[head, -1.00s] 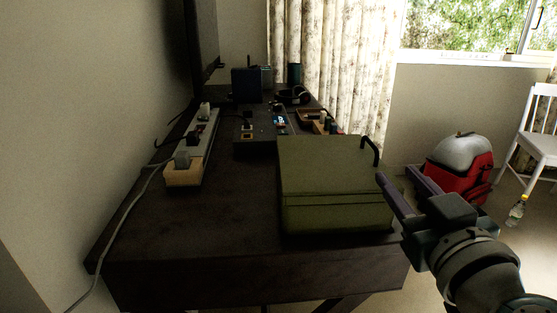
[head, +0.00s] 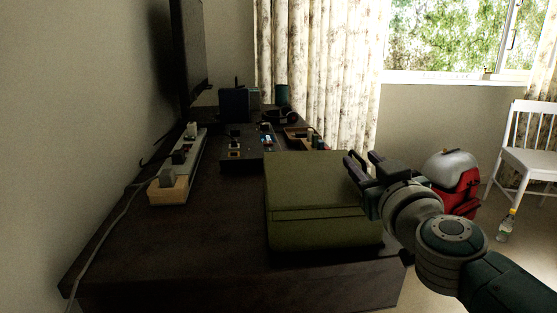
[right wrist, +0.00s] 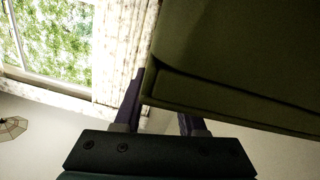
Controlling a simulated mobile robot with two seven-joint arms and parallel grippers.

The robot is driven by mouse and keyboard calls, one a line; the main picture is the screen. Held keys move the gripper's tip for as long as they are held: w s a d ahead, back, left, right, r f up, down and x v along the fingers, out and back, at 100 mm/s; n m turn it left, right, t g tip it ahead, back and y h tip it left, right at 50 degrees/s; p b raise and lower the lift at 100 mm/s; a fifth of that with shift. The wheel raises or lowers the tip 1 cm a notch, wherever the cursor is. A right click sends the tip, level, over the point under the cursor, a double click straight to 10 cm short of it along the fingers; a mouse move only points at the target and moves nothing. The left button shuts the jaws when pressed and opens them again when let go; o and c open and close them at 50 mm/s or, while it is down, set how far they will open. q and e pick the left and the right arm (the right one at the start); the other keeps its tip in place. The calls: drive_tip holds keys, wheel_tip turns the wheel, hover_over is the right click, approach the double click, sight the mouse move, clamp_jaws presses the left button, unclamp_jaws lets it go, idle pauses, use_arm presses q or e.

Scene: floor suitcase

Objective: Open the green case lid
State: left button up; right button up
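The green case (head: 322,225) sits shut near the right front edge of the dark desk, its lid (head: 305,175) down. My right gripper (head: 362,158) is at the case's far right side, by the lid's edge, where it hides the black handle. Its fingers are apart. In the right wrist view the case (right wrist: 240,60) fills the upper right, and its corner reaches between the open fingers (right wrist: 158,110), covering part of one. I cannot tell whether they touch it. My left gripper is not in view.
A power strip (head: 170,188) with plugs and a cable lies on the desk (head: 170,255) at the left. Small items and a dark blue box (head: 234,104) stand behind the case. A red backpack (head: 455,190), a bottle (head: 505,228) and a white chair (head: 535,160) are at the right.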

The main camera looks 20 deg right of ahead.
clamp_jaws()
idle(1.3)
